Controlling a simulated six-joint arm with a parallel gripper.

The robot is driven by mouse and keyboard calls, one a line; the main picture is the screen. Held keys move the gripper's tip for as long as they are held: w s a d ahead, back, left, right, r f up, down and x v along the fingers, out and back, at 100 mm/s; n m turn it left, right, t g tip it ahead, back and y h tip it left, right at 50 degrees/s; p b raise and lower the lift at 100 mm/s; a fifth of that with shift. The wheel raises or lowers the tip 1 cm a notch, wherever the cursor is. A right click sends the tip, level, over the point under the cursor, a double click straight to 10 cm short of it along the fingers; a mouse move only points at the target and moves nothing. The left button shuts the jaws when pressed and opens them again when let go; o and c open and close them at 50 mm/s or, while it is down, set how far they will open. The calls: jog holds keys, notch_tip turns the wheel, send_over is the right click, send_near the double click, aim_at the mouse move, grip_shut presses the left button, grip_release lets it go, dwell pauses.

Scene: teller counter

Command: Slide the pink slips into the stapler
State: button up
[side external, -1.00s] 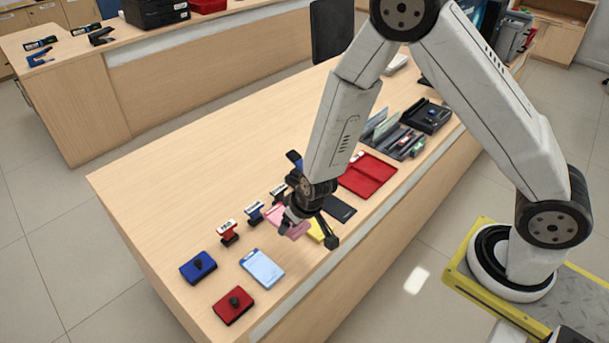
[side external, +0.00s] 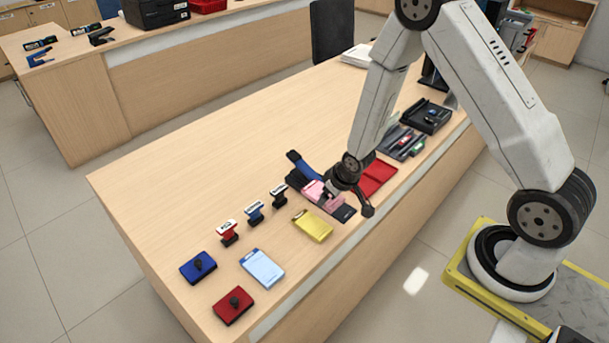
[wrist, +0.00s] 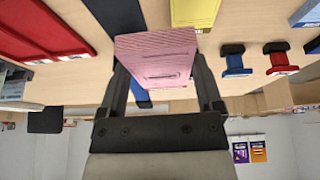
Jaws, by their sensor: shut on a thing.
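The pink slips (side external: 315,190) are a small flat stack held in my gripper (side external: 332,190). The wrist view shows the pink slips (wrist: 155,60) between the two dark fingers of my gripper (wrist: 160,78), reaching out past them. The stapler (side external: 302,164), with a raised blue arm and a dark base, is right beside the slips in the side view. In the wrist view a blue part of the stapler (wrist: 141,99) shows just behind the slips. The slips and gripper hide part of its base, and I cannot tell whether the slips touch it.
A dark pad (side external: 345,213) lies close by on the near side. A red tray (side external: 380,178) is to the right. A yellow pad (side external: 312,226) and several stamps, including a black one (side external: 279,195), stand to the left. The counter's far side (side external: 220,170) is clear.

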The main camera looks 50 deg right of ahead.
send_over(342, 211)
jog(key=s, duration=0.2)
jog(key=shift+w+f, duration=0.15)
jog(key=shift+f, duration=0.35)
jog(key=shift+f, duration=0.25)
jog(key=shift+f, duration=2.95)
jog(key=shift+w+f, duration=0.15)
jog(key=shift+w, duration=0.8)
jog(key=shift+w, duration=1.05)
jog(key=o, duration=1)
jog(key=shift+o, duration=0.2)
jog(key=shift+r, duration=0.2)
notch_tip(342, 211, up, 7)
jog(key=shift+f, duration=0.15)
